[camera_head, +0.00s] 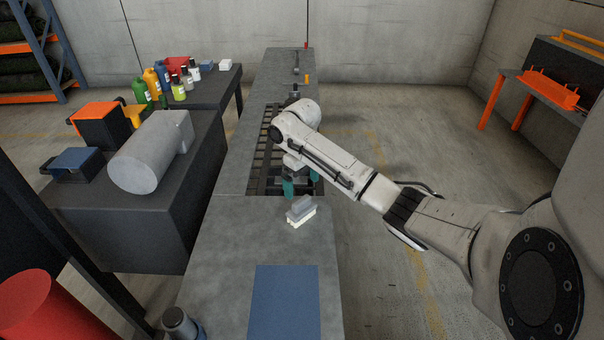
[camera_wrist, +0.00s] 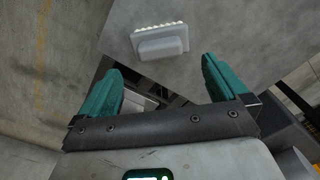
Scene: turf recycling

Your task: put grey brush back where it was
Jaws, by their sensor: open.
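The grey brush (camera_head: 301,211) lies on the grey bench top, just in front of the bench's dark grated opening. It has a grey block body and a pale bristle edge. In the wrist view the brush (camera_wrist: 160,41) lies beyond my fingertips, near the top middle. My gripper (camera_head: 302,188) is over the near end of the grate, just behind the brush and apart from it. In the wrist view its two teal fingers (camera_wrist: 162,72) are spread wide with nothing between them.
A blue mat (camera_head: 284,303) lies on the near bench end. A dark grate (camera_head: 262,165) is sunk in the bench. Left, a dark table holds a grey cylinder (camera_head: 150,152) and an orange-black box (camera_head: 101,125). Several bottles (camera_head: 160,80) stand behind. Floor right of the bench is clear.

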